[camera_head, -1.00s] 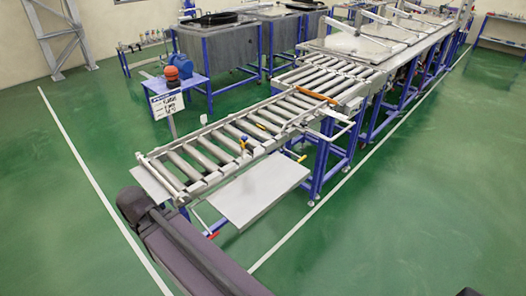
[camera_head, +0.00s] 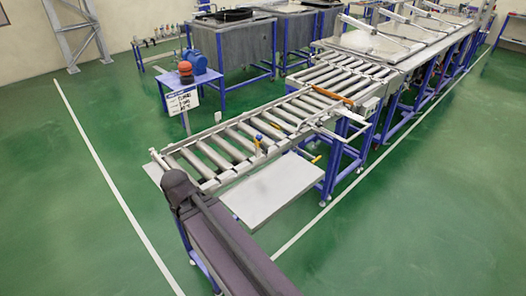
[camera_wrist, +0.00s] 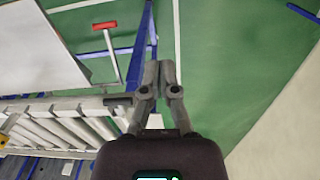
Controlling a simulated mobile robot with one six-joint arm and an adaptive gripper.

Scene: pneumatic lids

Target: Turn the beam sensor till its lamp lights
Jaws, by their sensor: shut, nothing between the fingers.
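My gripper (camera_wrist: 160,68) shows in the wrist view with its two fingers together and nothing between them. It is near the end of the roller conveyor (camera_wrist: 55,108), which lies to its left. A small dark grey part (camera_wrist: 118,100) shows beside the left finger at the conveyor's end; I cannot tell whether it is the beam sensor. No lit lamp can be made out. The gripper's fingers are not distinguishable in the head view.
A pale grey panel (camera_head: 268,190) juts out beside the conveyor. A red-ended handle (camera_wrist: 105,25) shows beyond it in the wrist view. A sign (camera_head: 182,101) and a blue side table (camera_head: 205,77) stand behind the conveyor. Green floor is clear at the right.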

